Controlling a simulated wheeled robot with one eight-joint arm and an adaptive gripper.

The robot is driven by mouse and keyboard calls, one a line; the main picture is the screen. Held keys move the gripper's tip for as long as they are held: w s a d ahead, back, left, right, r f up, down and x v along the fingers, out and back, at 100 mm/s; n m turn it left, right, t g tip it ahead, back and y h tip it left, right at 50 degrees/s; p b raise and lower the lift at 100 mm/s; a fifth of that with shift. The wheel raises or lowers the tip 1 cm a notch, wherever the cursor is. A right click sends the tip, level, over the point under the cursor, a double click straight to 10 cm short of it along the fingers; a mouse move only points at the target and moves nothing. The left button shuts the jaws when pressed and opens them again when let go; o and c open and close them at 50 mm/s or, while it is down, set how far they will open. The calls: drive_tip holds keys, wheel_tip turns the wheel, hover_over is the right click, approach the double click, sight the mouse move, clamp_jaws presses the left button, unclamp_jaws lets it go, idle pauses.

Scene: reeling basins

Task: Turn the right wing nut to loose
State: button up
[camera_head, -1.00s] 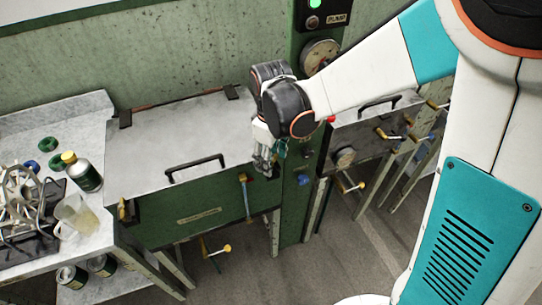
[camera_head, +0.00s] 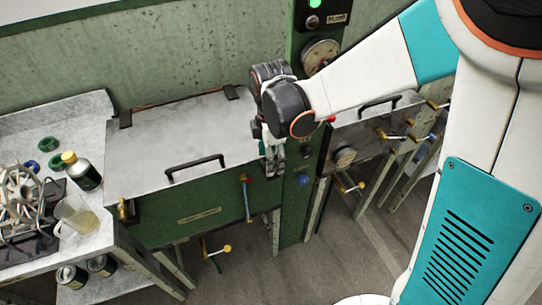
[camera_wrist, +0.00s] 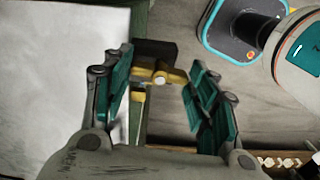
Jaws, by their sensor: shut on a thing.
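The right wing nut is yellow and shows in the wrist view (camera_wrist: 160,75) between the two teal finger pads, beside a dark bracket. My gripper (camera_wrist: 158,92) is shut on it. In the head view my gripper (camera_head: 274,172) reaches down at the right front corner of the green basin (camera_head: 195,215) and hides this wing nut. The left wing nut (camera_head: 123,209) is yellow and sits at the basin's left front corner, clear of my gripper. The basin's grey lid (camera_head: 180,140) lies closed, with a black handle (camera_head: 196,167).
A green post with a gauge (camera_head: 320,54) stands just right of my gripper. A second basin (camera_head: 375,130) is beyond it. A valve lever (camera_head: 245,195) is on the basin front. A side table (camera_head: 50,130) at left holds a bottle (camera_head: 82,171) and a beaker (camera_head: 76,217).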

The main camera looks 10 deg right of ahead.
drive_tip(key=shift+n, duration=0.6)
drive_tip(key=o, duration=1.1)
drive_tip(key=shift+c, duration=0.2)
